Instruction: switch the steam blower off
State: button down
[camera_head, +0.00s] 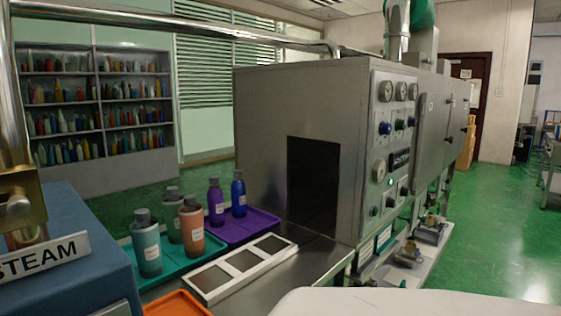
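A large steel machine (270,100) stands in the middle with a dark opening in its front. Its control panel (372,120) on the right side has round gauges, a row of blue, green and dark knobs (385,128), and a dark display. Lower on the panel are more dark knobs (377,207) and a small lit green lamp (390,183). I cannot tell which control belongs to the steam blower. A sign reading STEAM (42,256) sits on a blue box at the left, below a partly cut-off brass fitting (30,207) on a steel pipe. My gripper is not in view.
Teal (190,262) and purple (262,222) trays with capped bottles (147,250) stand before the opening, beside a white-framed rack (198,281). An orange tray (178,304) is at the bottom edge. Valves (408,252) sit low beside the machine. Green floor (490,240) at right is clear.

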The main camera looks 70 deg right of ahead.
aim_at(390, 202)
jog(key=z, duration=2.65)
